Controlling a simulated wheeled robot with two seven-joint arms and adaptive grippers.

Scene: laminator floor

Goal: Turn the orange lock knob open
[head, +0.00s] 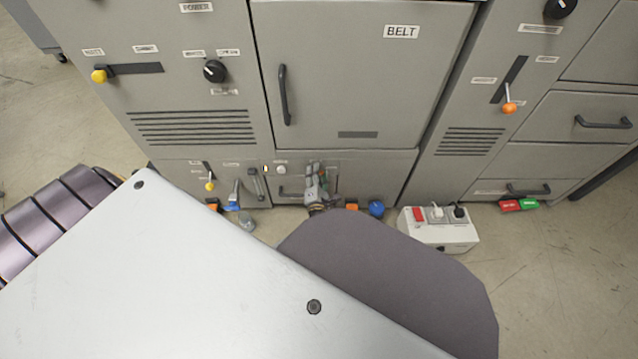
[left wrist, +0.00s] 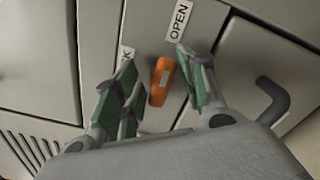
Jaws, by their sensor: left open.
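The orange lock knob (left wrist: 161,84) shows in the left wrist view as an elongated grip with a pale mark, on a grey panel. An OPEN label (left wrist: 179,21) is above it, and a label ending in K, partly hidden, is to its left. My left gripper (left wrist: 158,70) is open, its green-padded fingers on either side of the knob with a gap visible on each side. In the head view my left gripper (head: 318,186) is low at the cabinet front, and I cannot make out the knob behind it. My right gripper is not in view.
A dark handle (left wrist: 270,98) is right of the knob in the wrist view. In the head view, a blue knob (head: 376,208) and a white switch box (head: 438,229) are right of my gripper. The BELT door (head: 350,85) is above it. My own arm covers the lower foreground.

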